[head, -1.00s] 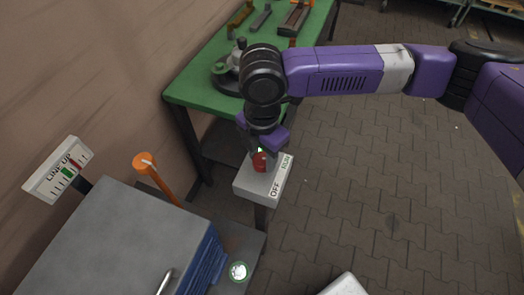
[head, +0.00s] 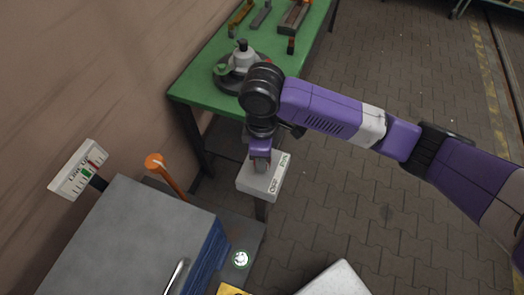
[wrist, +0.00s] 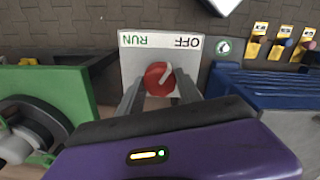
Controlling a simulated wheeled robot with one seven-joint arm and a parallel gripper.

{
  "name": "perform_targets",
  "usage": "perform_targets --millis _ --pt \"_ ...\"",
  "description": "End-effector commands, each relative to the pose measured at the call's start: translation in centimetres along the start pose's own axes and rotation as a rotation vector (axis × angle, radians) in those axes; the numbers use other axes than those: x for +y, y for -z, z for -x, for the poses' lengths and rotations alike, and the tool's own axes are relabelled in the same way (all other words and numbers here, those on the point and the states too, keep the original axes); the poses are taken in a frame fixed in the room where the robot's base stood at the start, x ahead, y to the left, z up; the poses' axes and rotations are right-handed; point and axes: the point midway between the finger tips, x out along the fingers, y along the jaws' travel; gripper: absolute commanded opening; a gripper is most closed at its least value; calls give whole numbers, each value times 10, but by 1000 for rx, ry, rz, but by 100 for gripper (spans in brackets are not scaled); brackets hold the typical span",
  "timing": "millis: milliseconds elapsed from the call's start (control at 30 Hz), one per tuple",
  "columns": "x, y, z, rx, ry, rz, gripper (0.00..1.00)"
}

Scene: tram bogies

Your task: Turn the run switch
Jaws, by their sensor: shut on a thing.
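The run switch is a red round knob (wrist: 158,77) with a white pointer, set on a light box (head: 270,183) marked OFF and RUN. In the wrist view the box shows its panel (wrist: 133,62), and the pointer slants up and right, toward the OFF side. My gripper (head: 261,165) reaches down onto the box from above. In the wrist view its two fingers (wrist: 158,95) stand on either side of the knob, shut on it. In the head view my gripper hides most of the knob.
A green workbench (head: 205,90) with a fixture (head: 240,65) stands behind the box. A grey cabinet (head: 130,240), an orange-topped post (head: 165,172) and a LINE gauge sign (head: 76,170) are at left. A round green-and-white button (head: 241,259) is in front.

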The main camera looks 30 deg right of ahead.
Motion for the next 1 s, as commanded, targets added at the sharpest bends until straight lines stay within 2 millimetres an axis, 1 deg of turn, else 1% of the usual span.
perform_targets --millis 33,200,400,933,967,1000 --pt "-1 -1 2 -2 3 -31 2" --pt "0 -1 2 -2 2 -119 2" --pt "0 -1 1 -4 0 -179 2" --pt "0 -2 0 -4 0 -201 2" --pt "0 -2 0 -4 0 -201 46" --pt "0 -1 0 -4 0 -201 54"
